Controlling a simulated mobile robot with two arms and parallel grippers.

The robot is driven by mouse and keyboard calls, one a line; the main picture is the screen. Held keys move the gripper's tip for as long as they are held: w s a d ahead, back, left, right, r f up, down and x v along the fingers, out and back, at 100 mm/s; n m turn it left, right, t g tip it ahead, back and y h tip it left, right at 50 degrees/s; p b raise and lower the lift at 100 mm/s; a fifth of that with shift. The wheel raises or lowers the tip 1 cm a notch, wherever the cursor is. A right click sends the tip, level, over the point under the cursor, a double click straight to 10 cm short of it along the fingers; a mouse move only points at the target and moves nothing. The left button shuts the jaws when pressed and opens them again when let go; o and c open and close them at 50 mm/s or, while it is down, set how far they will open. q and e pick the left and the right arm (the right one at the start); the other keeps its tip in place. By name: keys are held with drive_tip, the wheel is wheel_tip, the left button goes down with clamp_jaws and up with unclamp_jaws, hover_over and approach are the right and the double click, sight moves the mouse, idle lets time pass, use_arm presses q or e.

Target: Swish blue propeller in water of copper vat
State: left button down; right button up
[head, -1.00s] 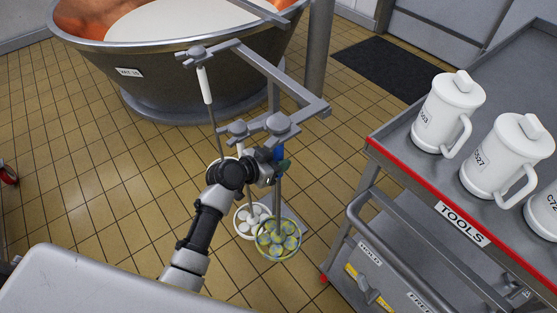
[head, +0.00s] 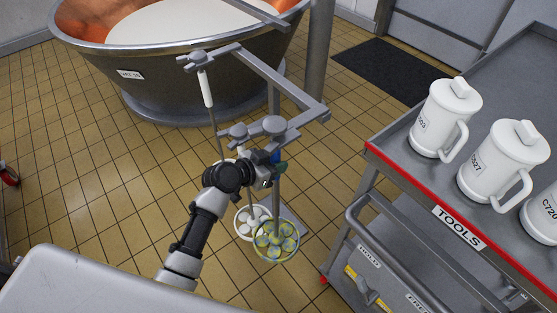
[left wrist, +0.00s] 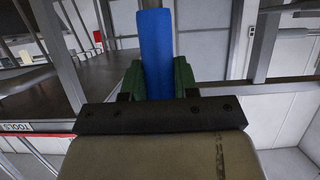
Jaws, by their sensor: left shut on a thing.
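The blue propeller's handle (left wrist: 157,50) stands upright between the green fingers of my left gripper (left wrist: 158,80) in the left wrist view. In the head view my left gripper (head: 274,168) is shut on this handle below the rack's arm, and my own wrist partly hides it. A round perforated head (head: 276,240) with a yellowish rim hangs low beneath the gripper; it seems to belong to the held tool. The copper vat (head: 180,60) stands at the upper left, with a copper inside and whitish liquid (head: 190,22). My right gripper is not in view.
A grey rack (head: 285,85) holds a white-handled tool (head: 206,88) and a white perforated disc (head: 252,221). A grey cart (head: 400,160) labelled TOOLS, with several white lidded jugs (head: 444,118), stands at the right. Tiled floor (head: 100,190) is clear at the left.

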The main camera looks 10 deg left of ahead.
use_arm(q)
drive_tip(key=s+a, duration=0.3)
drive_tip(key=s, duration=0.1)
drive_tip(key=shift+s+a+r, duration=0.15)
drive_tip(key=shift+s+a, duration=0.2)
drive_tip(key=shift+s, duration=0.05)
idle(0.4)
drive_tip(key=s+a+b, duration=0.1)
drive_tip(key=s+a, duration=0.4)
drive_tip(key=s, duration=0.2)
drive_tip(key=shift+a+r, duration=0.3)
drive_tip(key=shift+r, duration=0.1)
idle(0.4)
